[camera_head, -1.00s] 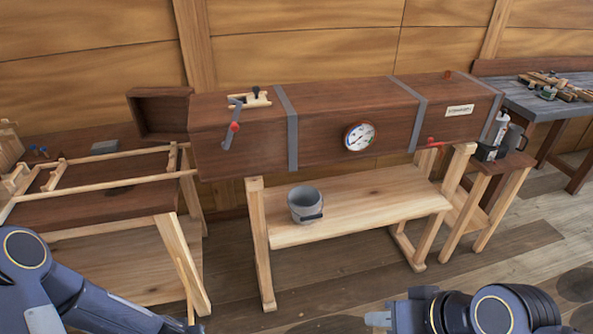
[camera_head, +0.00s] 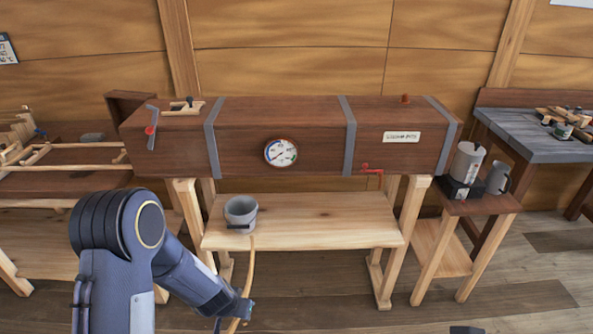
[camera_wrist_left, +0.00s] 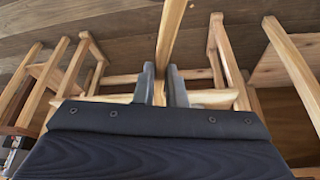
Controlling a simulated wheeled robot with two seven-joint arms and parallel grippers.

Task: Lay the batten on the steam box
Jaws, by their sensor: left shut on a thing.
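The steam box (camera_head: 315,133), a long dark-brown wooden box with grey metal bands, lies across its trestle stand in the head view. A round dial is on its front. The batten (camera_head: 250,280) is a thin, pale, slightly curved wooden strip, upright in front of the stand and well below the box top. My left gripper (camera_head: 236,308) is shut on it. The wrist view shows the batten (camera_wrist_left: 172,32) between the two fingers of my left gripper (camera_wrist_left: 161,72). The batten's lower end is cut off by the head frame. My right gripper is not in view.
A grey bucket (camera_head: 240,213) stands on the shelf (camera_head: 320,222) below the box. A wooden fitting with a dark knob (camera_head: 183,107) and a small brown knob (camera_head: 405,98) sit on the box top, with clear space between. A side stand (camera_head: 495,203) holds containers at right.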

